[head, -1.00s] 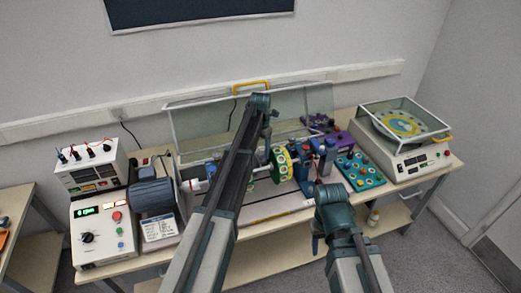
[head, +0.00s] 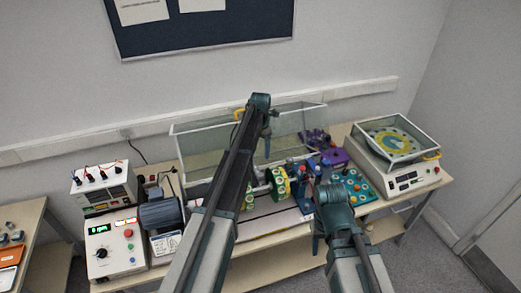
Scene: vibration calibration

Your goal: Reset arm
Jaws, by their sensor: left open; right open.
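My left arm reaches up across the middle of the head view, its tip over the rotor rig on the bench (head: 272,238). My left gripper (head: 267,134) hangs down small at the far end, in front of the clear raised cover (head: 205,150). My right gripper (head: 318,236) points down at the bench's front edge, partly hidden behind its own wrist. Both grippers are open, with nothing seen in them. The rig has a motor (head: 161,213) at left and a green and yellow disc (head: 279,187), partly hidden by my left arm.
A control box with a green display (head: 115,247) and a unit with several leads (head: 103,190) stand at left. A teal tray of round parts (head: 352,187) and a covered balance (head: 402,172) stand at right. A side table (head: 30,222) is at far left.

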